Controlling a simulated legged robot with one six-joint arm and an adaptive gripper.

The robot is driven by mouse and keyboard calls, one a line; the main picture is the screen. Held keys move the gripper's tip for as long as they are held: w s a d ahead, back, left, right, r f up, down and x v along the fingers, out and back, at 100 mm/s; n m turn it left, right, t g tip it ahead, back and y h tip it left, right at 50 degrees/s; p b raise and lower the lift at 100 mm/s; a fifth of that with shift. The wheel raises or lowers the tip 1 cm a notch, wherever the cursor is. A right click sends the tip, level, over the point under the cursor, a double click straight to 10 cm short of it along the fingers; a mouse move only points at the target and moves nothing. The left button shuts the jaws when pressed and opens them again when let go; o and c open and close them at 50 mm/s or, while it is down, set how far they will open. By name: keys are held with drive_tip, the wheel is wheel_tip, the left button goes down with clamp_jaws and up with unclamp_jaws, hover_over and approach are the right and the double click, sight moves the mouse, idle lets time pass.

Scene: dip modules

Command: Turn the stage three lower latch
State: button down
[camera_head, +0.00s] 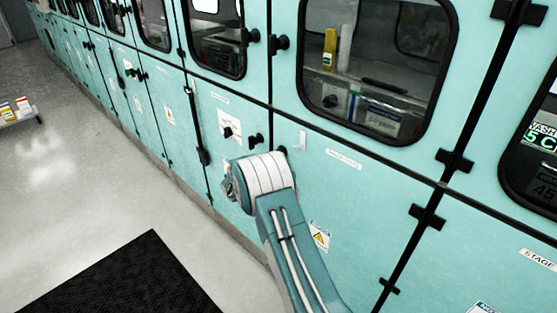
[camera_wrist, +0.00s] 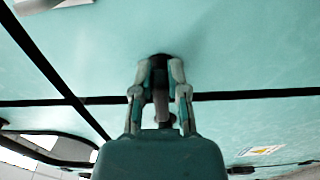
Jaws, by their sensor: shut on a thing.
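My gripper (camera_wrist: 160,68) is closed around a small latch on the teal cabinet front in the wrist view. The latch's dark base (camera_wrist: 160,56) shows just beyond my fingertips, and a grey part lies between the fingers. How far the latch is turned cannot be told. In the head view my arm's white joint covers the gripper and most of the latch. A dark bit of hardware (camera_head: 281,150) shows just behind that joint. The label of this latch is not readable.
Another black latch (camera_head: 255,141) sits just left of my arm on the adjoining lower panel. Windowed upper doors (camera_head: 375,62) run above a dark seam. Black hinges (camera_head: 426,217) stick out at right. A dark mat (camera_head: 125,280) lies on open floor at left.

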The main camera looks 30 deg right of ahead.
drive_tip(key=shift+s+f, duration=0.1)
drive_tip(key=shift+f, duration=0.2)
drive_tip(key=c, duration=0.6)
unclamp_jaws()
drive_tip(key=shift+c, duration=0.2)
drive_tip(key=shift+r, duration=0.1)
drive_tip(key=v, duration=1.2)
